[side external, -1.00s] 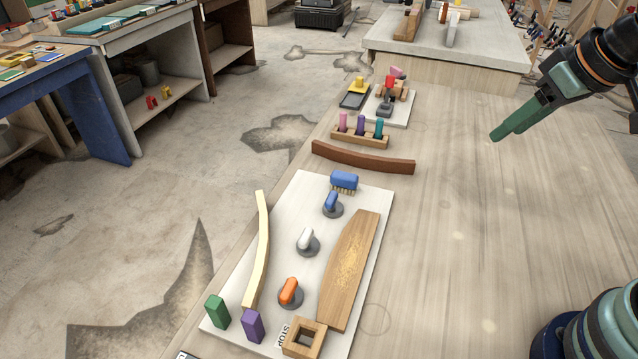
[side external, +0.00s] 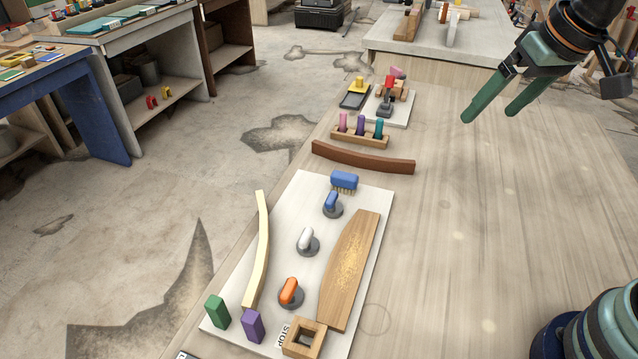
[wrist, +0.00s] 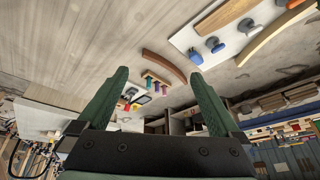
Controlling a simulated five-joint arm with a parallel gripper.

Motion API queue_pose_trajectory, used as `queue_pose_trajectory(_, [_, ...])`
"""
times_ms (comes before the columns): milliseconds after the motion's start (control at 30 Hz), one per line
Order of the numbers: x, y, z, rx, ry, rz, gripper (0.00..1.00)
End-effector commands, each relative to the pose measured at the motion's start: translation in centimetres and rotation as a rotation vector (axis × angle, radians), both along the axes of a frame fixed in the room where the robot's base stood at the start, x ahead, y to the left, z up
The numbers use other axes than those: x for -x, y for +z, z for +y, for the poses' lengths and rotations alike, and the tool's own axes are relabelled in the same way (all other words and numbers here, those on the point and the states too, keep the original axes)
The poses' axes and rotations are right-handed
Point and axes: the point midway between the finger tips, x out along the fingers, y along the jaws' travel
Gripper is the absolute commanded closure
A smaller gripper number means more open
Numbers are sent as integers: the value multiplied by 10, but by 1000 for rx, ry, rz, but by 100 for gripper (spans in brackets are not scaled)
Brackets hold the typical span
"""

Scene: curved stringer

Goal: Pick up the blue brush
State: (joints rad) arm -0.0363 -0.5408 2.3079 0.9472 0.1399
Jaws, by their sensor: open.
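The blue brush (side external: 344,181) with pale bristles sits at the far end of the white board (side external: 290,200), just beyond a blue-handled clamp (side external: 332,203). In the wrist view the blue brush (wrist: 195,57) shows near the board's edge, above the right finger. My gripper (side external: 488,118) is open and empty, in the air above the table to the upper right of the brush and well apart from it. In the wrist view its two green fingers (wrist: 160,80) stand wide apart with nothing between them.
A brown curved strip (side external: 362,158) and a rack with colored pegs (side external: 360,136) lie beyond the brush. White (side external: 307,240) and orange (side external: 289,291) clamps and a wooden curved piece (side external: 348,270) are on the board. The table's right side is clear.

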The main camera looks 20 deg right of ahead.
Motion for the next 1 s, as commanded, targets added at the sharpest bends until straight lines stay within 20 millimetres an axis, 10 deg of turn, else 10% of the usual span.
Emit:
queue_pose_trajectory(467, [-114, -12, 54, -116, -290, 212, 0])
queue_pose_trajectory(1000, [-197, -114, 127, -133, -623, 398, 0])
